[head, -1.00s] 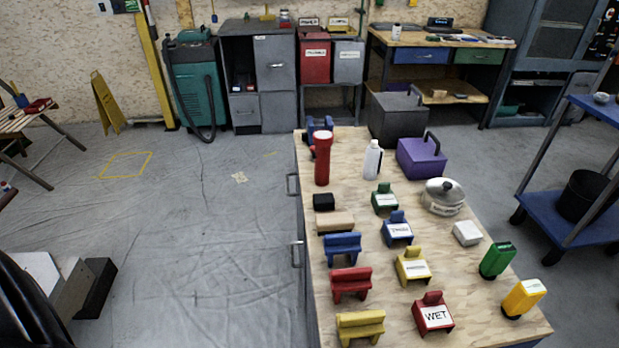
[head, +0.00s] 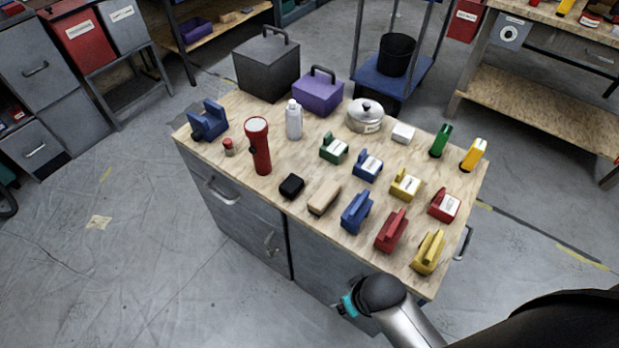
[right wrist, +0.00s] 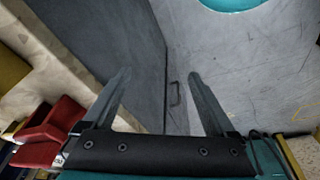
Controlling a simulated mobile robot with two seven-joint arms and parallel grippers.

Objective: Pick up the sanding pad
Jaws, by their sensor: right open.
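A black block (head: 291,186) and a beige block (head: 324,198) lie near the front edge of the wood-topped workbench (head: 205,153) in the head view. Either could be the sanding pad; I cannot tell which. My right arm comes in from the lower right, in front of the bench and below its top. Its gripper is mostly hidden there. In the right wrist view my right gripper (right wrist: 158,85) is open and empty, its fingers before the grey cabinet front. My left gripper is not in view.
Around the blocks stand a red flashlight (head: 260,148), a white bottle (head: 294,120), a blue holder (head: 357,213) and several other coloured holders. The floor at left is clear.

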